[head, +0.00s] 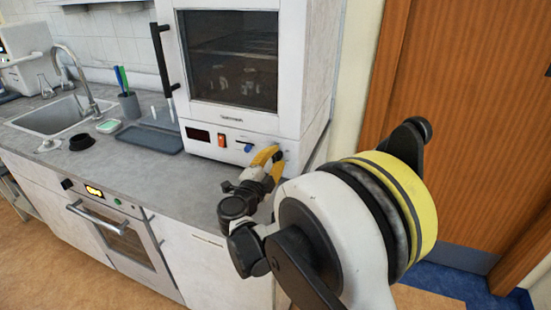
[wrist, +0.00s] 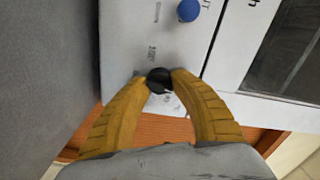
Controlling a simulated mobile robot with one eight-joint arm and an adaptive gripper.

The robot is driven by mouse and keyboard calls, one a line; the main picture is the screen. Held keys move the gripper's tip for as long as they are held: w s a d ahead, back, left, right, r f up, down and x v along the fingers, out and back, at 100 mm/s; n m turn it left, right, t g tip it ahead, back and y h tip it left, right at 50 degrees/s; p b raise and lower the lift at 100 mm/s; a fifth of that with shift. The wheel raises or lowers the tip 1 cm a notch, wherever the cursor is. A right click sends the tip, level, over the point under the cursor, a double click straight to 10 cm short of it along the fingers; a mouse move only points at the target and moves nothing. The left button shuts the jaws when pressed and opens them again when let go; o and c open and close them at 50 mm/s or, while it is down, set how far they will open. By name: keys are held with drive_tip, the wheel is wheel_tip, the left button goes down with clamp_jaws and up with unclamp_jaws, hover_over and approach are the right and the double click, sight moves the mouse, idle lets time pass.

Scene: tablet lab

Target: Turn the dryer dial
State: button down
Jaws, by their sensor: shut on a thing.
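The dryer (head: 232,75) is a white box with a dark glass door, standing on the grey counter. Its lower panel carries a dark display (head: 197,134), an orange-red switch (head: 221,140) and a blue knob (head: 248,148). The black dial (wrist: 158,79) sits at the panel's right end in the head view, where my gripper (head: 275,154) hides most of it. In the wrist view my gripper (wrist: 159,82) has its two yellow fingers closed on the dial from both sides. The blue knob (wrist: 188,10) is beside it, apart from the fingers.
A blue-grey tray (head: 150,138), a cup with pens (head: 130,104) and a sink (head: 60,117) lie to the left on the counter. An oven (head: 112,235) is below the counter. A wooden door (head: 470,130) stands at the right.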

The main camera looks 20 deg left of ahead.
drive_tip(key=shift+n, duration=0.8)
drive_tip(key=c, duration=1)
unclamp_jaws()
drive_tip(key=shift+c, duration=0.2)
drive_tip(key=s, duration=1.2)
drive_tip(key=shift+a, duration=0.45)
